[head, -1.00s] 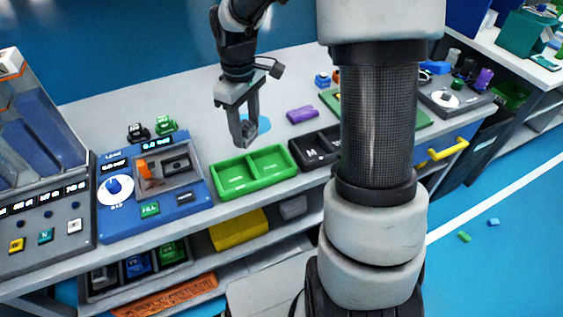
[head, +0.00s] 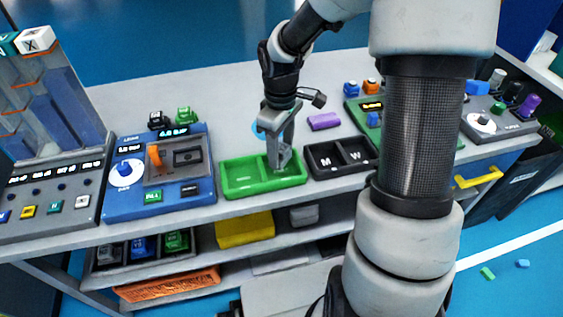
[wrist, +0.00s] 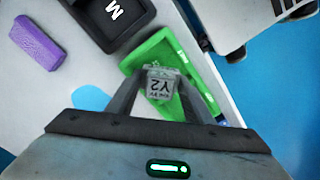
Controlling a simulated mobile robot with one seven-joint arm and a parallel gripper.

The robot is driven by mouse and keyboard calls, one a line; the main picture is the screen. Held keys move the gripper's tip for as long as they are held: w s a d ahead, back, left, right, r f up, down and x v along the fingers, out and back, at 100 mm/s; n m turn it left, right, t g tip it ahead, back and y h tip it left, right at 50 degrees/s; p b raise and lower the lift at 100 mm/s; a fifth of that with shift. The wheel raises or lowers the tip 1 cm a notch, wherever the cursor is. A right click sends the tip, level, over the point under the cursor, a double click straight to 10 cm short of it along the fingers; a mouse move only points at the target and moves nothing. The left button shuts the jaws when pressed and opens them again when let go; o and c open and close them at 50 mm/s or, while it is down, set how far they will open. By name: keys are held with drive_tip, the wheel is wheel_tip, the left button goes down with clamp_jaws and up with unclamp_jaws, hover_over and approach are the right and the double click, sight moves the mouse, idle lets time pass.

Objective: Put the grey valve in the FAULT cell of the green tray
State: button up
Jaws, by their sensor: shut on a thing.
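My gripper (head: 281,160) is shut on the grey valve (wrist: 159,84), a small light-grey block with a "Y2" marking, upside down in the wrist view. The green tray (head: 240,196) has two cells side by side on the bench. In the head view my fingertips are at the right cell, the one beside the black tray. The valve is mostly hidden by the fingers there. The wrist view shows the green tray (wrist: 152,50) behind and around the valve. I cannot tell whether the valve touches the cell floor. The cell labels are too small to read.
A black tray (head: 325,174) marked M and W stands right of the green tray. A purple block (head: 324,121) lies behind it. A blue test unit (head: 125,200) with a dial stands to the left. The bench behind the green tray has free room.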

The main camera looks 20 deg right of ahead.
sight(281, 160)
drive_tip(key=shift+f+b, duration=0.45)
drive_tip(key=shift+f, duration=1.5)
drive_tip(key=shift+f, duration=0.1)
drive_tip(key=o, duration=0.9)
drive_tip(key=shift+c, duration=0.2)
wheel_tip(281, 160, up, 12)
drive_tip(key=p, duration=0.3)
